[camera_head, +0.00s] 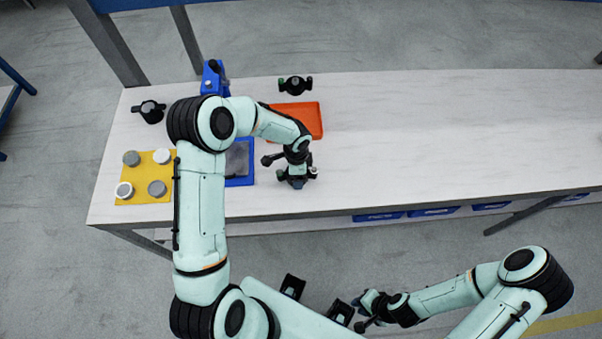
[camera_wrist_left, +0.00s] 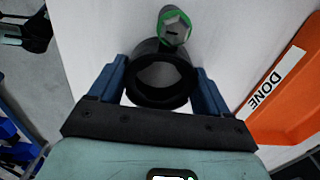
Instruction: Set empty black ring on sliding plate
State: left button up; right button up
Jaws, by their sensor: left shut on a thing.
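My left gripper (camera_wrist_left: 162,80) is shut on a black ring (camera_wrist_left: 158,97), with a blue finger on each side of it. The ring is empty; pale table shows through it. A green-ended knob (camera_wrist_left: 174,28) sticks out from the ring. In the head view my left gripper (camera_head: 297,180) is over the table's front part, right of the sliding plate. The grey sliding plate (camera_head: 238,160) in its blue frame is partly hidden by my left arm. My right gripper (camera_head: 366,302) is in front of the table, too small to read its jaws.
An orange tray (camera_head: 315,120), marked DONE in the wrist view, lies behind my left gripper. Other black rings stand at the back (camera_head: 295,85) and left (camera_head: 150,111). A yellow mat (camera_head: 140,170) holds several grey discs. A blue device (camera_head: 214,77) stands behind. The table's right is clear.

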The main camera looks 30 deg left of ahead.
pick_arm(q)
jog(key=shift+r, duration=0.15)
jog(key=shift+r+p, duration=1.5)
jog(key=shift+r, duration=1.4)
pick_arm(e)
jog(key=r, duration=0.1)
jog(key=w+r, duration=0.2)
jog(key=shift+w+r, duration=0.25)
jog(key=shift+r, duration=0.1)
